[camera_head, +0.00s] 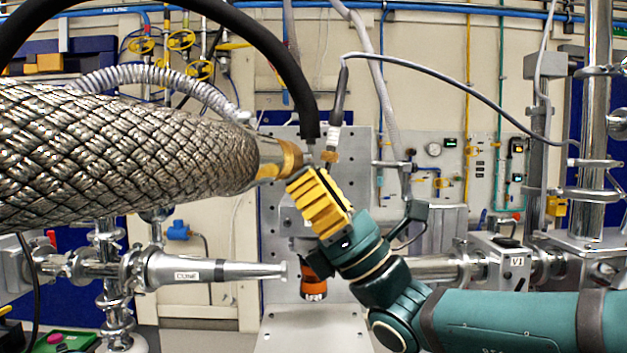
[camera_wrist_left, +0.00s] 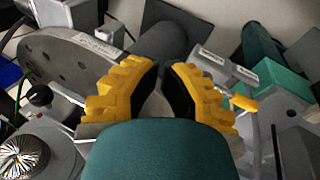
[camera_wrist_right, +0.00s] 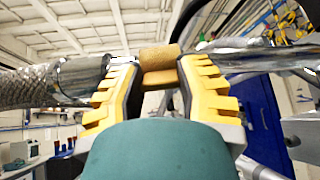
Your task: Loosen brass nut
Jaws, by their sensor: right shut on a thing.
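The brass nut (camera_head: 291,158) sits at the right end of the thick braided metal hose (camera_head: 125,148). My right gripper (camera_head: 316,196) reaches it from below right, with its yellow fingers at the nut. In the right wrist view the brass nut (camera_wrist_right: 160,58) lies between the fingertips (camera_wrist_right: 160,76), and the gripper is shut on it. The far side of the nut is hidden. My left gripper (camera_wrist_left: 166,88) shows only in the left wrist view. Its fingers are apart with nothing held between them.
A black hose (camera_head: 285,62) arches down near the nut. A thin cable (camera_head: 460,82) runs right from beside it. A steel cone fitting (camera_head: 210,271) and a grey upright plate (camera_head: 272,215) are below and behind. A round flange (camera_wrist_left: 72,66) is left of my left gripper.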

